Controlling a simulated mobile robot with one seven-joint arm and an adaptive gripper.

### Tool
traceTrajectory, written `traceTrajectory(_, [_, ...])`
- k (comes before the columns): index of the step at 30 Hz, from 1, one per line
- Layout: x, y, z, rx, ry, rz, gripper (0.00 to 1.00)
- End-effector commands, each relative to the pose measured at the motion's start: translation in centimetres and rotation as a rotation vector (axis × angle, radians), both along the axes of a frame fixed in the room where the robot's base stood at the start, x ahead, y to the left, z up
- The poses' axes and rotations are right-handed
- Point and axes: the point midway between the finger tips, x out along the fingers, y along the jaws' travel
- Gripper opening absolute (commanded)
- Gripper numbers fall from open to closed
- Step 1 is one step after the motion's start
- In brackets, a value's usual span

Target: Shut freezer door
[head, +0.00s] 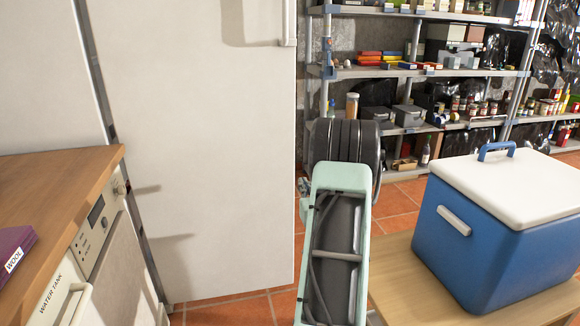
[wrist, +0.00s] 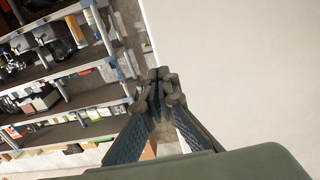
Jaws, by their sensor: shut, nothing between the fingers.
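The freezer door (head: 200,150) is a tall, plain white panel in the left half of the head view. Its handle (head: 288,25) is at the upper right edge, and a dark strip runs down its left side. I cannot tell exactly how far it stands open. In the wrist view the white door (wrist: 240,70) fills the upper right. My gripper (wrist: 160,85) is shut and empty, its tips close to the door's edge; I cannot tell whether they touch. In the head view my green arm link stands right of the door and mostly hides the gripper.
A blue cooler (head: 490,245) with a white lid stands on a wooden table (head: 405,270) at right. Loaded shelves (head: 440,72) line the back. A wooden counter (head: 60,195) over a white appliance is at left.

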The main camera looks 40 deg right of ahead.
Motion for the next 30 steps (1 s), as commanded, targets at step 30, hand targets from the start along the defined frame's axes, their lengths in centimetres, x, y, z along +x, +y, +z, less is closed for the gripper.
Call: traceTrajectory(30, [11.6, -6.7, -0.2, 0.000, 0.000, 0.001, 0.00])
